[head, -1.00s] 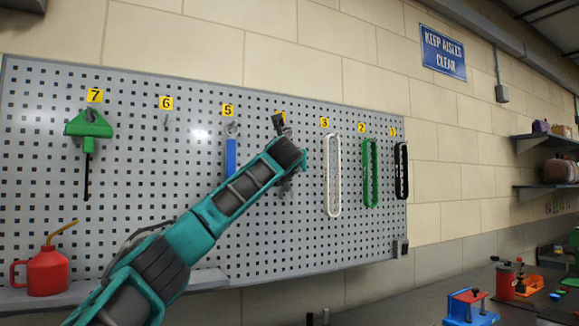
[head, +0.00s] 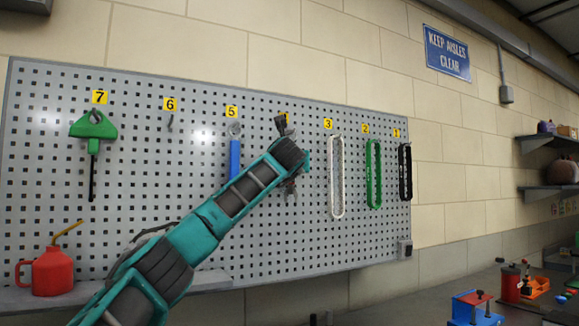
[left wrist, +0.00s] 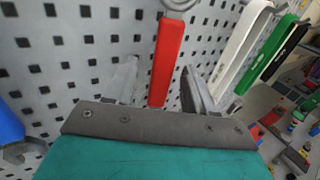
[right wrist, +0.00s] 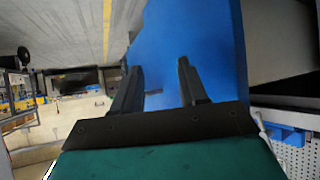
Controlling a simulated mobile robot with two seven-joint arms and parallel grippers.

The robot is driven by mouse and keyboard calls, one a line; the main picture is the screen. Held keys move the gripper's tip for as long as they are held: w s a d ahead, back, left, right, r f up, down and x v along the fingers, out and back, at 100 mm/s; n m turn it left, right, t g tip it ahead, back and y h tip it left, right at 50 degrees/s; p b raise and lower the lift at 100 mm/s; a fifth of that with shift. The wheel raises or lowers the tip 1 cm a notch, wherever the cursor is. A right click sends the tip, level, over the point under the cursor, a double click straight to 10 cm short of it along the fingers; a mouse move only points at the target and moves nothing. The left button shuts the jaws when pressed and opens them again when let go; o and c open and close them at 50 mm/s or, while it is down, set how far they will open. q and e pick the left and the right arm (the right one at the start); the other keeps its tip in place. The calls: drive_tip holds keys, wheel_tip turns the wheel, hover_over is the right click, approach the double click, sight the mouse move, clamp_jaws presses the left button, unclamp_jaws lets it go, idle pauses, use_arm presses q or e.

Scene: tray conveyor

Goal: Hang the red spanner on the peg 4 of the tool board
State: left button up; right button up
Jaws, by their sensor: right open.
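The red spanner (left wrist: 168,62) shows in the left wrist view, its red handle against the board and its grey head cut off at the top edge. My left gripper (left wrist: 160,85) is open around the handle, with a gap visible on each side. In the head view my left gripper (head: 287,150) is at the board just below the partly covered label 4, and my arm hides peg 4 and most of the spanner. The tool board (head: 200,260) is grey and perforated. My right gripper (right wrist: 155,82) is open, with a blue surface beyond its fingers.
A blue-handled spanner (head: 235,158) hangs at 5, left of my gripper. A white tool (head: 337,180) hangs at 3, a green one (head: 374,175) at 2, a black one (head: 405,172) at 1. Peg 6 (head: 170,122) is empty. A green-handled tool (head: 93,128) hangs at 7.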

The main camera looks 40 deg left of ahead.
drive_tip(key=shift+f, duration=0.1)
use_arm(q)
drive_tip(key=b+v, duration=0.4)
drive_tip(key=v, duration=0.9)
use_arm(e)
drive_tip(key=shift+w+a+f+y, duration=0.2)
drive_tip(key=shift+a+f, duration=0.15)
drive_tip(key=shift+f, duration=0.2)
drive_tip(key=shift+w+a+f+y, duration=0.2)
drive_tip(key=shift+a+f, duration=0.15)
drive_tip(key=shift+f, duration=0.15)
